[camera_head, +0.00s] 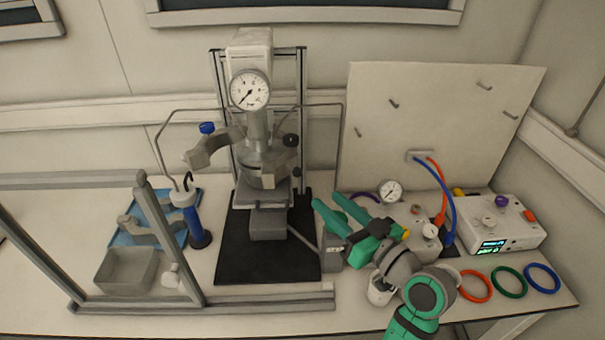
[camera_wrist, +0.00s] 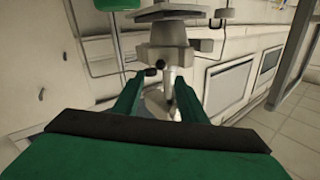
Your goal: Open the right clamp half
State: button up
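The reactor (camera_head: 260,130) stands upright in its frame at the middle of the bench, with a round dial gauge (camera_head: 249,90) near its top. The left clamp half (camera_head: 212,150) is swung out to the left and has a blue knob (camera_head: 207,128). The right clamp half (camera_head: 280,164) sits against the reactor's right side, with a dark knob (camera_head: 291,140) above it. My gripper (camera_head: 327,201) is right of the reactor and lower than the clamp, apart from it. In the wrist view my gripper (camera_wrist: 158,92) is open and empty, with a dark knob (camera_wrist: 150,72) beyond the fingers.
A metal frame (camera_head: 165,240), a grey bin (camera_head: 128,272) and a blue tray (camera_head: 130,238) stand at left. A pegboard (camera_head: 440,120) is behind my arm. A control box (camera_head: 500,222) and coloured rings (camera_head: 508,280) lie at right. A thin metal tube (camera_head: 340,150) runs down right of the reactor.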

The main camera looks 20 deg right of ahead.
aim_at(300, 175)
jog(key=x, duration=1)
jog(key=shift+w+a+r, duration=0.2)
jog(key=shift+w+r, duration=0.15)
jog(key=shift+r, duration=0.05)
grip_shut()
